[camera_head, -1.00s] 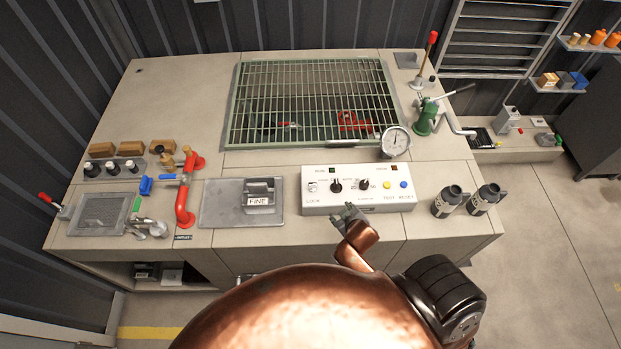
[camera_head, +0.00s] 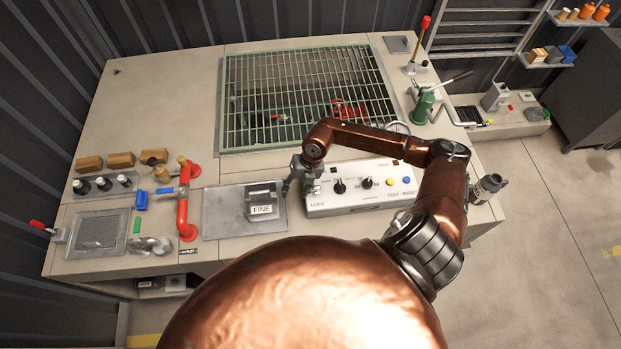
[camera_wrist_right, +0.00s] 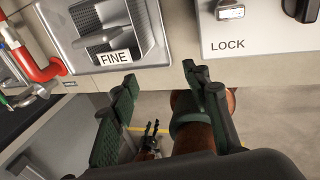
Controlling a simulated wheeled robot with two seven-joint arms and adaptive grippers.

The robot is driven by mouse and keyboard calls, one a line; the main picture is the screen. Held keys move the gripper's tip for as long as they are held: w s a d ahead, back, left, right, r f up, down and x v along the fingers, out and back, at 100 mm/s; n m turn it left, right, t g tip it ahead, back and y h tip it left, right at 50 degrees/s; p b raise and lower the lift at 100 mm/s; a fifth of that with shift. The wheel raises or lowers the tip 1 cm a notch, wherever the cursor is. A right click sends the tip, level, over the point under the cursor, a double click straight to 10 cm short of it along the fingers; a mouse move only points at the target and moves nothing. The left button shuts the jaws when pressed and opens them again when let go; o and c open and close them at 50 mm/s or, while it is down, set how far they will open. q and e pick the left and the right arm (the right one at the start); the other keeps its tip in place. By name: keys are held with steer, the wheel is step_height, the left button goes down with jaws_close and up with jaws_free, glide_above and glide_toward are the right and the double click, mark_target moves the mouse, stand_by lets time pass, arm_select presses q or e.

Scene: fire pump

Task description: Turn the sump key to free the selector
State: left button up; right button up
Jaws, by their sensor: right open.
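The white control box (camera_head: 385,198) bears a silver key switch above the word LOCK; the switch shows in the wrist view (camera_wrist_right: 230,9) at the top edge. In the head view my gripper covers most of it. Two black selector knobs (camera_head: 340,186) (camera_head: 367,183) sit right of it. My right gripper (camera_head: 303,185) points down at the box's left end, beside the FINE block. In the wrist view its fingers (camera_wrist_right: 162,88) are apart with nothing between them. A small pronged end far below, apparently my left gripper (camera_wrist_right: 152,132), is too small to judge.
The grey plate with the FINE block (camera_head: 262,205) lies just left of my right gripper. A red pipe (camera_head: 184,205) stands further left. A green grating (camera_head: 300,95) lies behind the box. A black canister (camera_head: 487,188) stands right, beside my arm.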

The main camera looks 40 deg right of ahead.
mark_target(316, 187)
steer(key=d+h, duration=0.1)
steer(key=d, duration=0.2)
steer(key=d+h, duration=0.1)
steer(key=d, duration=0.2)
steer(key=d+h, duration=0.1)
steer(key=d, duration=0.2)
steer(key=shift+w+d+m+g+h, duration=0.1)
steer(key=shift+m+g+h, duration=0.2)
steer(key=shift+g, duration=0.1)
steer(key=shift+d+f, duration=0.15)
steer(key=shift+f, duration=0.2)
step_height(316, 187, down, 7)
steer(key=shift+p, duration=1)
arm_select(q)
steer(key=shift+w+r, duration=0.25)
steer(key=shift+r, duration=0.8)
steer(key=shift+w, duration=0.15)
arm_select(e)
steer(key=c, duration=1.1)
